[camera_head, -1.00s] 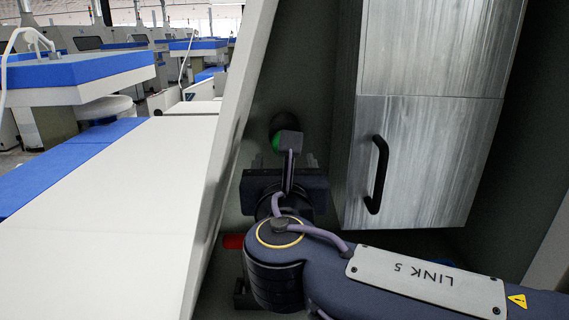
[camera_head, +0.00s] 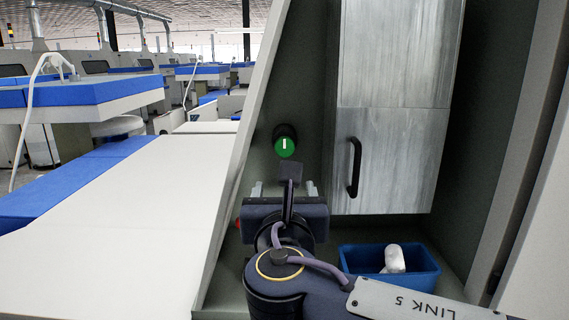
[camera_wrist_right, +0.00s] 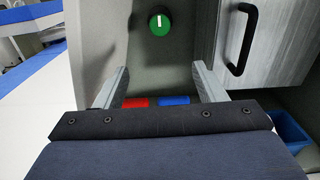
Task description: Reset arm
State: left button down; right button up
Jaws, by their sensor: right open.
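My right arm comes in from the right in the head view. Its right gripper (camera_head: 284,190) points into the grey recess, with its two fingers apart and nothing between them. It is below a round green knob (camera_head: 284,146) with an upright white mark, and apart from it. In the right wrist view the open gripper (camera_wrist_right: 160,72) shows both fingers spread, with the green knob (camera_wrist_right: 159,24) beyond and above them. My left gripper is not in view.
A grey metal cabinet (camera_head: 400,150) with a black handle (camera_head: 354,168) is right of the knob. A blue bin (camera_head: 425,272) holding a white item (camera_head: 394,258) sits below it. A slanted panel edge borders the recess at left. Red (camera_wrist_right: 135,102) and blue (camera_wrist_right: 174,100) pieces show low behind the fingers.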

jog(key=s+d+f+m+g+h, duration=0.1)
jog(key=s+d+f+m+g, duration=0.25)
jog(key=d+f+m, duration=0.55)
jog(key=s+d+f+m+g+h, duration=0.2)
jog(key=d+f+m+g, duration=0.45)
jog(key=d, duration=0.55)
jog(key=s+f+m+g+y, duration=0.1)
jog(key=s+f+m+y, duration=0.2)
jog(key=s+f+m, duration=0.4)
jog(key=s+f+m+g+y, duration=0.1)
jog(key=s+f+m+y, duration=0.2)
jog(key=s+f+m, duration=0.4)
jog(key=s+m, duration=0.3)
jog(key=m, duration=0.5)
jog(key=shift+a+y, duration=0.15)
jog(key=shift+y, duration=0.25)
jog(key=shift+s, duration=0.1)
